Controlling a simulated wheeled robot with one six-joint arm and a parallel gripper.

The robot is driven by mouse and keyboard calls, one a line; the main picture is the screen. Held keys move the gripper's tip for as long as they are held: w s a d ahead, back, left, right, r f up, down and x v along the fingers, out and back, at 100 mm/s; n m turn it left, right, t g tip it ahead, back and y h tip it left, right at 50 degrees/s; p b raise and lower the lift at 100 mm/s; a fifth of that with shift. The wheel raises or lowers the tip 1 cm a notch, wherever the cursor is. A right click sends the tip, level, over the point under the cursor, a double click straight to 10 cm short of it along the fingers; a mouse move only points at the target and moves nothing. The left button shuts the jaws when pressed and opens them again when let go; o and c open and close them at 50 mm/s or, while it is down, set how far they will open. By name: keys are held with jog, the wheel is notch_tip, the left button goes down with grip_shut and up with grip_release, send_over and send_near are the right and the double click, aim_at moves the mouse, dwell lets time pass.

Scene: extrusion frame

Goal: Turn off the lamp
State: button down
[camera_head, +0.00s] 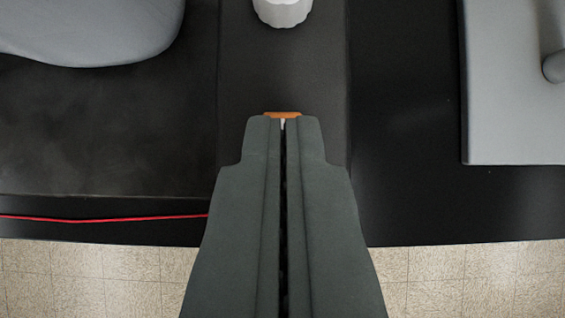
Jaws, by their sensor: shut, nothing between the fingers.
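My gripper (284,124) points up the picture from the bottom middle. Its two dark grey-green fingers are shut together with only a thin dark seam between them. A small orange piece (282,114) shows just past the fingertips, with a small white bit at the seam. The fingers partly cover this piece, and I cannot tell whether they touch it or whether it is the lamp's switch. A white ridged round object (283,12) is cut off by the top edge, straight ahead of the gripper. I cannot identify a lamp for sure.
A dark grey strip (283,70) runs up the middle. A smooth grey rounded object (90,30) fills the upper left. A light grey panel (510,110) with a round knob-like part (555,67) is at right. A red cable (110,218) crosses the lower left above tiled floor (80,280).

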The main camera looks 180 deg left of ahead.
jog(key=shift+s+f, duration=0.2)
jog(key=shift+f, duration=0.7)
jog(key=shift+s+f, duration=0.15)
jog(key=shift+f, duration=0.75)
jog(key=shift+s+f, duration=0.15)
jog(key=shift+f, duration=0.2)
jog(key=shift+r, duration=0.15)
jog(key=shift+r, duration=0.75)
